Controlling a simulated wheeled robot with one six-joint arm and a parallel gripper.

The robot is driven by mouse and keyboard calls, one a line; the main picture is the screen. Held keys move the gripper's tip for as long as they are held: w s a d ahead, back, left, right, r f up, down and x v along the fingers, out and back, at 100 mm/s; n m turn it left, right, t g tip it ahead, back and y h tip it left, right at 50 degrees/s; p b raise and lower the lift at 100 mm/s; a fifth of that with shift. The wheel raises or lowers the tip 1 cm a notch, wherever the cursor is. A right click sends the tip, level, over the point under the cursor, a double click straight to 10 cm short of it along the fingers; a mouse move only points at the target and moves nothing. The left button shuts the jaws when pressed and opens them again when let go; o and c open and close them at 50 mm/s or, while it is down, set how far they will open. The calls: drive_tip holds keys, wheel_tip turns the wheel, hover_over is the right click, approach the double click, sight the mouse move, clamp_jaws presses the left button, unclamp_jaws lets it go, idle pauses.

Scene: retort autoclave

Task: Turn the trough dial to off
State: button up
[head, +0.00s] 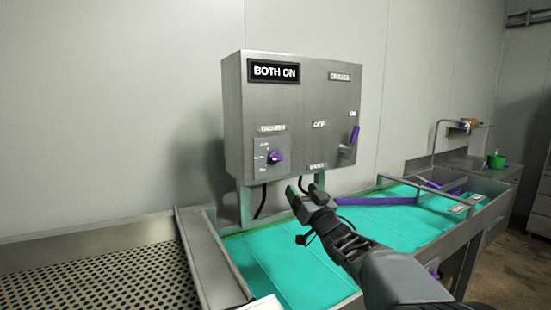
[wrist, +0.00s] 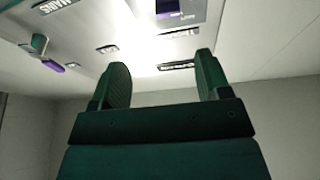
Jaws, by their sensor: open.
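The trough dial is a purple knob (head: 276,157) on a small square plate at the lower left of the grey control box (head: 312,112). Its markings are too small to read surely, so I cannot tell its setting from them. A display (head: 274,72) above reads "BOTH ON". My gripper (head: 303,189) is open and empty, below the box's bottom edge and apart from the dial. In the wrist view my gripper's two fingers (wrist: 161,65) stand apart with nothing between. A purple part (wrist: 178,6), probably the dial, is cut off at the top edge there.
A purple lever (head: 354,134) is on the box's right side; it also appears in the wrist view (wrist: 52,66). A trough of turquoise liquid (head: 270,270) lies below. A perforated metal surface (head: 95,278) is at left, a green cup (head: 496,160) far right.

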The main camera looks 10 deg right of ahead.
sight(278, 160)
drive_tip(key=shift+y, duration=0.4)
drive_tip(key=p+x, duration=0.2)
drive_tip(key=x, duration=0.4)
drive_tip(key=p+x, duration=0.3)
drive_tip(key=x, duration=0.3)
drive_tip(key=shift+w+a+r, duration=0.1)
drive_tip(key=shift+a+r, duration=0.2)
drive_tip(key=shift+p+x, duration=0.45)
drive_tip(key=shift+x, duration=0.4)
drive_tip(key=shift+f+n, duration=0.1)
drive_tip(key=shift+n, duration=0.2)
drive_tip(key=c, duration=0.9)
